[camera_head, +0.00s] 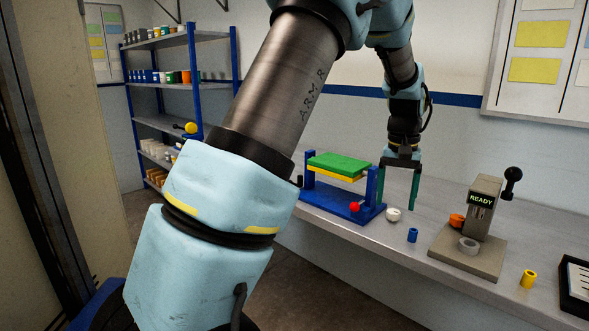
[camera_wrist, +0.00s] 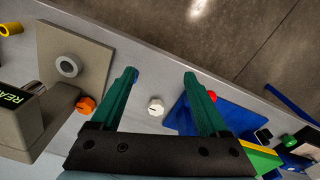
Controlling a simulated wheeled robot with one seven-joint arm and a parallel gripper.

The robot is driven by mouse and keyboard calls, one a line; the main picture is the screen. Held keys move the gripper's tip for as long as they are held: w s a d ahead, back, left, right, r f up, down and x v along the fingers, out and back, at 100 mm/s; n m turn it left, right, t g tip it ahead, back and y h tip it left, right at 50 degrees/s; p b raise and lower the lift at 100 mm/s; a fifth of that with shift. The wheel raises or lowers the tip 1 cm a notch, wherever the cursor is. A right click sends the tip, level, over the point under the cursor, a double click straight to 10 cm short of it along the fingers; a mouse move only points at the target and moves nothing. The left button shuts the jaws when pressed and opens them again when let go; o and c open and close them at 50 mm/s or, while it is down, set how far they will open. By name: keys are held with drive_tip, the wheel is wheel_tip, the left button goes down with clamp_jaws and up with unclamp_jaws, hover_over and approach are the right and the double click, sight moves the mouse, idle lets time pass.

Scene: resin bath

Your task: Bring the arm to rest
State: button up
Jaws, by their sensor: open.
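My gripper (camera_head: 398,200) hangs over the bench with its two green fingers pointing down, open and empty. In the wrist view my gripper (camera_wrist: 160,75) shows its fingers wide apart. A small white round piece (camera_head: 393,214) sits on the bench near the fingertips. In the wrist view the white piece (camera_wrist: 155,107) shows between the fingers, with nothing gripping it. A small blue cylinder (camera_head: 412,235) stands in front of it, mostly hidden by a finger in the wrist view. My own arm fills the middle of the head view.
A blue stand (camera_head: 362,212) with a red knob and a green slab (camera_head: 337,165) is left of my gripper. A grey READY machine (camera_head: 481,208) with a lever stands right. A yellow cylinder (camera_head: 528,278) and a dark-framed tray (camera_head: 575,290) are farther right. Shelves (camera_head: 162,85) stand at back left.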

drive_tip(key=s+a+f+n, duration=0.1)
drive_tip(key=s+a+n, duration=0.1)
drive_tip(key=a, duration=1.4)
drive_tip(key=s+a+f, duration=0.1)
drive_tip(key=s+a, duration=0.4)
drive_tip(key=a, duration=0.2)
drive_tip(key=s+a+f+n+t, duration=0.1)
drive_tip(key=s+a+f, duration=0.1)
drive_tip(key=s+a, duration=0.3)
drive_tip(key=a, duration=0.2)
drive_tip(key=shift+a+n, duration=0.3)
drive_tip(key=shift+a, duration=0.1)
drive_tip(key=shift+s, duration=0.1)
